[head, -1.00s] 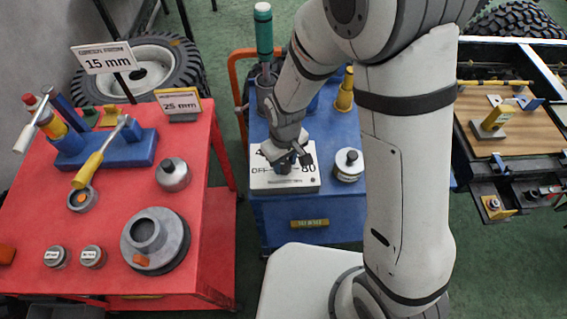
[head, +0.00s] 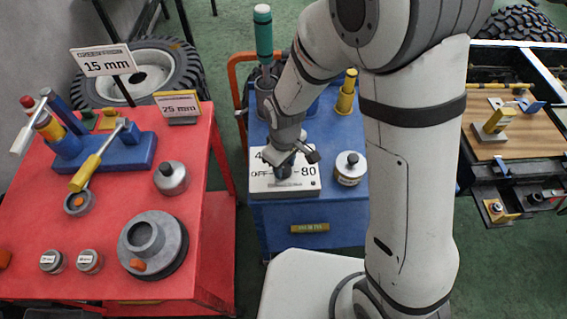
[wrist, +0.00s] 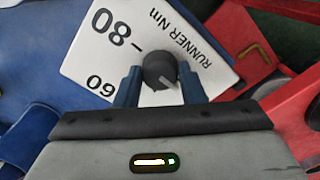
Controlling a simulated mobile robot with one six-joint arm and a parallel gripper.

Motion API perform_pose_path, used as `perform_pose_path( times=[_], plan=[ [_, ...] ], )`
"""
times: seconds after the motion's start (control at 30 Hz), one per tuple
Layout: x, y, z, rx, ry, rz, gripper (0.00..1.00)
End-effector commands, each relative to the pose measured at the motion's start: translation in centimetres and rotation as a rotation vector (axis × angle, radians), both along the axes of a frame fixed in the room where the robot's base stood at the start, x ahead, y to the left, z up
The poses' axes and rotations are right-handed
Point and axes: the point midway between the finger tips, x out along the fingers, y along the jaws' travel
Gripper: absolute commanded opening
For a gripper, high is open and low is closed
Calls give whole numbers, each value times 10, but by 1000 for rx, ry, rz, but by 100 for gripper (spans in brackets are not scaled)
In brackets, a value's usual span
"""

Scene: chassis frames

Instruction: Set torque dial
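The torque dial is a white panel (head: 262,182) at the front of the blue cart, with "OFF" and "80" readable in the head view. In the wrist view the panel (wrist: 105,55) shows "80", "60" and "RUNNER Nm". Its dark round knob (wrist: 160,70) has a pale pointer line towards the lower right of the picture. My gripper (head: 285,168) reaches down over the panel and hides the knob in the head view. In the wrist view the blue fingers of my gripper (wrist: 160,80) sit on either side of the knob, closed against its sides.
A capped metal canister (head: 350,168) stands close to the panel's right. A green-handled tool (head: 263,35) and a yellow piece (head: 347,92) stand farther back on the blue cart (head: 345,210). A red table (head: 110,210) with several parts lies to the left.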

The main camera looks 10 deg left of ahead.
Motion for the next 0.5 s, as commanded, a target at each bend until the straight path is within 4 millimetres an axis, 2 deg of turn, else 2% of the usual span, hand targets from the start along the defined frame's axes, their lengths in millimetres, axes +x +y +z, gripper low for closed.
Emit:
perform_pose_path(
  times=[0.03,0.27,0.5],
  plan=[
    [2,2,2,6,-7,0,39],
    [1,1,1,3,-3,-1,58],
    [0,0,1,1,-1,-1,58]
  ],
)
